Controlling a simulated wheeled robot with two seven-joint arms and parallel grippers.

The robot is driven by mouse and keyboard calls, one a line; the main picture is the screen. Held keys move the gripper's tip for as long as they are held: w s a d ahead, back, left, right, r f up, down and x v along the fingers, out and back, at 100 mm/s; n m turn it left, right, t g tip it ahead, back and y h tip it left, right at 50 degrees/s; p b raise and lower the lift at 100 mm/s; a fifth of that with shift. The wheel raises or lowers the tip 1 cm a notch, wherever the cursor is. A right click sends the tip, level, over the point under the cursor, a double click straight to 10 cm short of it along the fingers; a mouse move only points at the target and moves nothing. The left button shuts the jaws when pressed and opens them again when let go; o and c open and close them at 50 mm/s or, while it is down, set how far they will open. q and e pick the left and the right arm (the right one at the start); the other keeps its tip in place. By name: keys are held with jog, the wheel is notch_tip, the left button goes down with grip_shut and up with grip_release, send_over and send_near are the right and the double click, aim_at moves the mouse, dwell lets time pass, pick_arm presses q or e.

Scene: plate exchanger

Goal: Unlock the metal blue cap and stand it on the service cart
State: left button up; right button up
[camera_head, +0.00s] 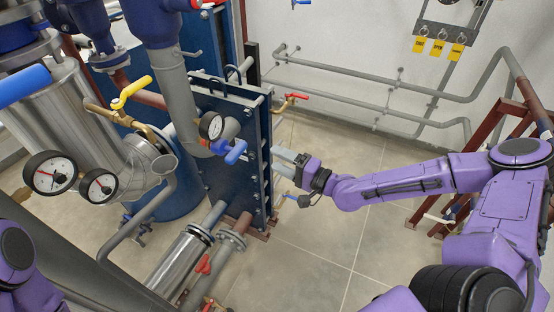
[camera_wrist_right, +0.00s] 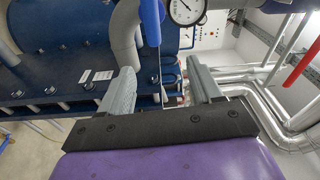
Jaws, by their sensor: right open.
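A blue fitting (camera_head: 236,152), which looks like a valve handle or the blue cap, sits beside a round gauge (camera_head: 211,125) on the front of the dark blue plate exchanger (camera_head: 228,105). My right gripper (camera_head: 284,162) is open and empty, to the right of the blue fitting and apart from it in the head view. In the right wrist view a long blue part (camera_wrist_right: 151,20) hangs near the top, between and beyond the two grey fingers (camera_wrist_right: 161,85). I cannot make out a service cart. My left gripper is not in view.
A steel tank (camera_head: 75,110) with gauges, a yellow-handled valve (camera_head: 132,90) and pipes crowd the left. Red-handled valves (camera_head: 296,96) stand out beside the exchanger. Grey pipes (camera_head: 375,75) run along the wall. The tiled floor (camera_head: 335,245) in the middle is clear.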

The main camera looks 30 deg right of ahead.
aim_at(241, 154)
jog(key=shift+g+y, duration=0.6)
jog(key=shift+y, duration=0.1)
jog(key=b+x, duration=0.2)
jog(key=x, duration=0.1)
jog(key=a+b+x, duration=0.1)
jog(key=x, duration=0.2)
jog(key=s+f+b+x, duration=0.1)
jog(key=b+x, duration=0.1)
jog(key=x, duration=0.2)
jog(key=shift+a+b, duration=0.35)
jog(key=shift+w+a+r, duration=0.15)
jog(key=shift+w+a, duration=0.2)
jog(key=shift+w, duration=0.15)
grip_shut()
